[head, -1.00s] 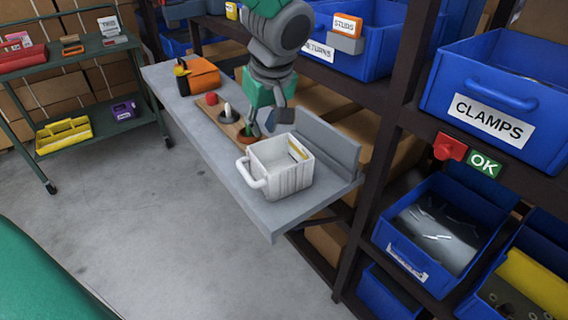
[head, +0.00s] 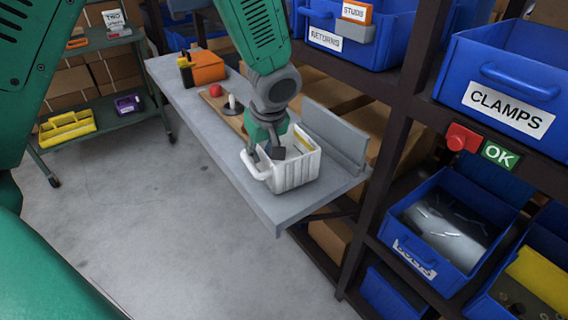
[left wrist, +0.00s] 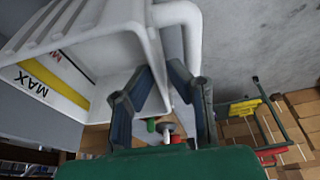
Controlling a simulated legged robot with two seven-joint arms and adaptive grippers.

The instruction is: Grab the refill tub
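The refill tub (head: 292,173) is a white, ribbed, open box with a handle on its left side. It stands upright near the front end of the grey shelf. My left gripper (head: 265,152) is open at the tub's handle side, pointing down. In the left wrist view, the tub (left wrist: 105,55) fills the upper left and shows a yellow MAX band inside. The gripper's fingers (left wrist: 162,72) are apart, with the tub's wall and rim between them and the handle just beyond. Whether a finger touches the tub I cannot tell. My right gripper is not in view.
On the grey shelf (head: 200,105) behind the tub are a wooden board (head: 218,108) with small items and an orange box (head: 207,67). A raised grey panel (head: 333,137) stands right of the tub. Blue bins (head: 505,85) fill the rack at right.

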